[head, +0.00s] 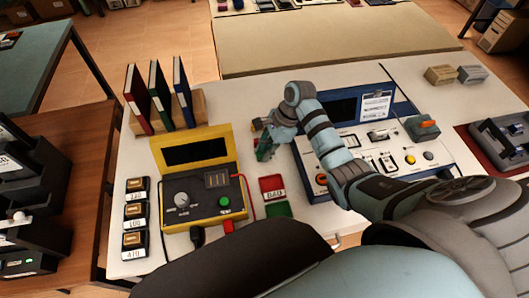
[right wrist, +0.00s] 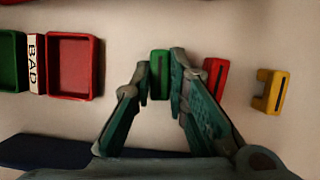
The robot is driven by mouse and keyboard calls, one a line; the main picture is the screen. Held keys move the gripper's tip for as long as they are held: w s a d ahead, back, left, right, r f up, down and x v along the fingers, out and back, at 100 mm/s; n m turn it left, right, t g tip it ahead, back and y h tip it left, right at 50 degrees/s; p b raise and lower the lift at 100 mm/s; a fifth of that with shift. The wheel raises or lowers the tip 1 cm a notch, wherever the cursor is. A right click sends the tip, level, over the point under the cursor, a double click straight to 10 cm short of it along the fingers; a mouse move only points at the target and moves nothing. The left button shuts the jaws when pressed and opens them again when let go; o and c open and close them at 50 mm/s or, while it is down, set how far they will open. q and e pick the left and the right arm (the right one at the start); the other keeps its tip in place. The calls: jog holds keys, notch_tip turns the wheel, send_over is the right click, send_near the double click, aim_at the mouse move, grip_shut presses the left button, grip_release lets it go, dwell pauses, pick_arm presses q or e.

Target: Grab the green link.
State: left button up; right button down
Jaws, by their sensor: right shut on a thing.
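The green link (right wrist: 155,85) is a small green block with a dark slot, between the fingertips of my right gripper (right wrist: 160,84) in the right wrist view. The gripper is shut on it, with a finger on each side. In the head view my right gripper (head: 265,148) is over the white table, behind the red tray, and I cannot make out the link apart from the green fingers. A red link (right wrist: 213,78) lies just right of the fingers, and a yellow link (right wrist: 268,92) lies further right. My left gripper is not in view.
A red tray (right wrist: 75,65) and green tray (right wrist: 10,60) sit beside a BAD label (right wrist: 36,63). A yellow tester (head: 205,198) stands left of the gripper, and a blue-framed panel (head: 385,160) stands right. Binders (head: 160,95) stand at the back left.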

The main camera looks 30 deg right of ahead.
notch_tip(320, 180, up, 20)
jog(key=p, duration=1)
